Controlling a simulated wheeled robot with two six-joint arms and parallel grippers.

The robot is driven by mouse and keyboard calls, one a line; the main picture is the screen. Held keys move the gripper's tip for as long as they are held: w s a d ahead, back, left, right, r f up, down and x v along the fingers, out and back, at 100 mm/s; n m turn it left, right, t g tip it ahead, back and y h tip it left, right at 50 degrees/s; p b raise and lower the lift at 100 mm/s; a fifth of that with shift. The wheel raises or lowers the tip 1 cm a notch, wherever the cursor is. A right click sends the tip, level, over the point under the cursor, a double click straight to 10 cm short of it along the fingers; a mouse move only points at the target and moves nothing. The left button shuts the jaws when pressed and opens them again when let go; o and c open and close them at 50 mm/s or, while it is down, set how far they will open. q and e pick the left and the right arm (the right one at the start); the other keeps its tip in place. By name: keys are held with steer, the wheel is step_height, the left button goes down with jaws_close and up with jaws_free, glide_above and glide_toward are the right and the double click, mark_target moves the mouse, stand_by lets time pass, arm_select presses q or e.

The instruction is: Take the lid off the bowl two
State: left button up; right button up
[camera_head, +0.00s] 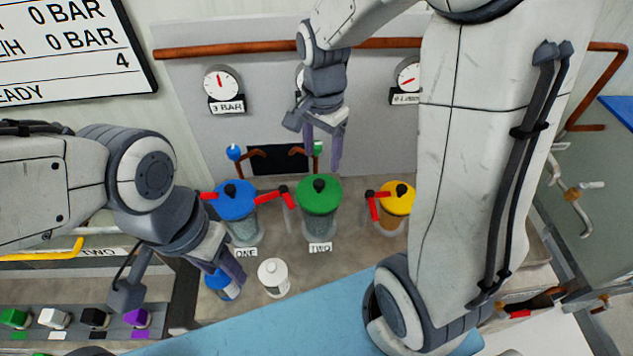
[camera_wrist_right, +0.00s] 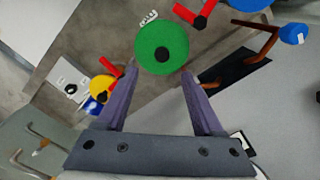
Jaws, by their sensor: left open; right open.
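Bowl two (camera_head: 319,219) is a clear container behind the label TWO, with a green lid (camera_head: 319,194) that has a black knob on top. The lid is seated on the bowl. In the right wrist view the green lid (camera_wrist_right: 162,47) shows just beyond and between the fingertips. My right gripper (camera_head: 322,162) is open and empty above and behind the lid, apart from it; its fingers also show in the right wrist view (camera_wrist_right: 158,82). My left gripper (camera_head: 185,285) is open at the lower left, near a blue-labelled bottle (camera_head: 222,284).
A blue-lidded bowl (camera_head: 236,200) labelled ONE stands to the left and a yellow-lidded bowl (camera_head: 397,197) to the right. Red handles (camera_head: 287,196) stand close beside the bowls. A white bottle (camera_head: 273,277) stands in front. A copper pipe (camera_head: 240,48) and gauges line the back wall.

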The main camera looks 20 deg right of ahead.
glide_above(319, 182)
steer(key=f, duration=0.4)
steer(key=shift+s+d+f, duration=0.15)
steer(key=shift+d+f, duration=0.1)
steer(key=shift+d, duration=0.05)
steer(key=shift+a+f+p, duration=0.15)
steer(key=shift+f+p, duration=0.25)
steer(key=shift+f, duration=0.95)
steer(key=shift+a+f+p, duration=0.1)
steer(key=shift+f+p, duration=0.25)
steer(key=shift+f, duration=1)
jaws_close()
